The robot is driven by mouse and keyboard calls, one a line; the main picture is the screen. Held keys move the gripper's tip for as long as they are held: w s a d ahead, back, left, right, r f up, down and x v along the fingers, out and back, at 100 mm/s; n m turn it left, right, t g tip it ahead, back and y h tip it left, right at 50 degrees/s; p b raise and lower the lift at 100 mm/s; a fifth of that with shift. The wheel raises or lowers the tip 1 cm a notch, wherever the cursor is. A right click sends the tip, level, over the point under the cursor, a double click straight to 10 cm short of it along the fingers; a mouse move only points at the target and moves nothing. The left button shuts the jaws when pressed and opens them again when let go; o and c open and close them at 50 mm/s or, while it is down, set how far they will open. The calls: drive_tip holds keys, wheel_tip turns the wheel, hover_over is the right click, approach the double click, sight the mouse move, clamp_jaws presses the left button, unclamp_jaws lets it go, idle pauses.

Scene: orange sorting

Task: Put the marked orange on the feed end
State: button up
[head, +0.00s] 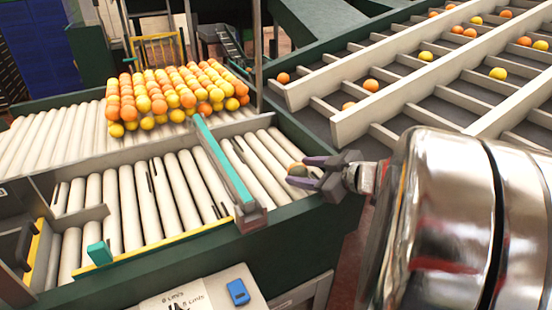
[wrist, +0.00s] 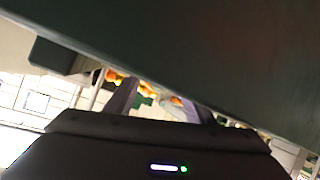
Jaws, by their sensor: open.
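My gripper (head: 292,171) reaches in from the right in the head view. In the wrist view, both fingers (wrist: 160,106) show spread apart. The marked orange cannot be made out there.
A teal bar (head: 222,158) crosses the rollers left of my gripper. A dark green side wall (head: 300,222) edges the conveyor. Several oranges and yellow fruits (head: 170,95) are piled on the rear rollers. Sloping cream lanes (head: 395,98) with scattered fruit stand at the right.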

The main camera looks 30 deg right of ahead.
drive_tip(key=shift+s+a+f, duration=0.1)
drive_tip(key=shift+s+f, duration=0.1)
drive_tip(key=shift+f, duration=0.6)
drive_tip(key=shift+r, duration=0.5)
drive_tip(key=v, duration=0.6)
drive_tip(key=r+v, duration=0.1)
drive_tip(key=v, duration=0.5)
drive_tip(key=shift+w, duration=0.25)
